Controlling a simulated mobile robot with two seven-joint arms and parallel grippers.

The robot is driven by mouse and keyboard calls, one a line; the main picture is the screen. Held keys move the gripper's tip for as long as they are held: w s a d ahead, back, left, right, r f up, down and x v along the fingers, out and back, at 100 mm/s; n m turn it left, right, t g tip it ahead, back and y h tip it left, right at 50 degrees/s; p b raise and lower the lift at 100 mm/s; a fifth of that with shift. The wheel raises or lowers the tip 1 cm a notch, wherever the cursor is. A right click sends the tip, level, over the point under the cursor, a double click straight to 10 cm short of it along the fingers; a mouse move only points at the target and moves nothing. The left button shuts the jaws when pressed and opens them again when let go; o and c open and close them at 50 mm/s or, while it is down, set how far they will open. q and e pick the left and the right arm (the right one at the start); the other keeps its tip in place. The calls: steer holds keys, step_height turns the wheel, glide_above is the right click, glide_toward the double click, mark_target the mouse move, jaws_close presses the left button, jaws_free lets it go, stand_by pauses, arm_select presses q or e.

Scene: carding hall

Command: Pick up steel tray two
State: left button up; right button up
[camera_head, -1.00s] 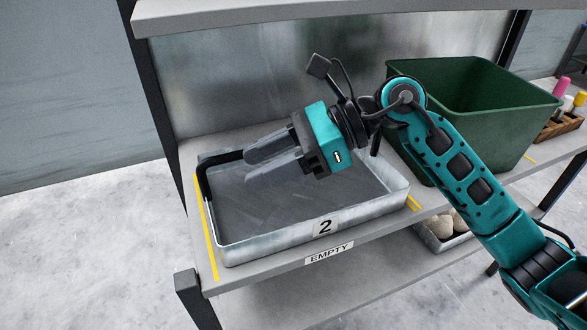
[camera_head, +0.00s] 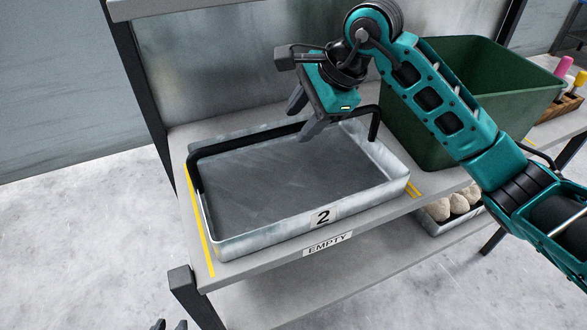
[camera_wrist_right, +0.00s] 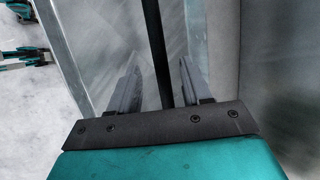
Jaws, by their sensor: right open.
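Steel tray two (camera_head: 270,231) is a shallow, empty metal tray with a "2" label on its front wall, on the grey shelf. Its black handle (camera_head: 240,136) runs along the back, from the left end to the right end. My right gripper (camera_head: 304,114) is open above the back part of the tray, fingers pointing down at the handle. In the right wrist view the handle bar (camera_wrist_right: 158,50) passes between the open fingers (camera_wrist_right: 158,82); whether they touch it I cannot tell. My left gripper (camera_head: 169,325) shows only its fingertips, apart, at the bottom edge, away from the tray.
A green bin (camera_head: 480,95) stands right of the tray, close to my right arm. An upper shelf (camera_head: 200,8) overhangs the back. A dark post (camera_head: 140,80) stands at the left. A lower tray with pale round items (camera_head: 452,207) sits below. An "EMPTY" label (camera_head: 328,243) marks the shelf edge.

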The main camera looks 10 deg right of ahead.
mark_target(295, 125)
steer(key=x, duration=0.5)
steer(key=shift+w+a, duration=0.1)
steer(key=shift+a, duration=0.05)
jaws_close()
stand_by(0.4)
steer(key=shift+r, duration=0.1)
stand_by(0.8)
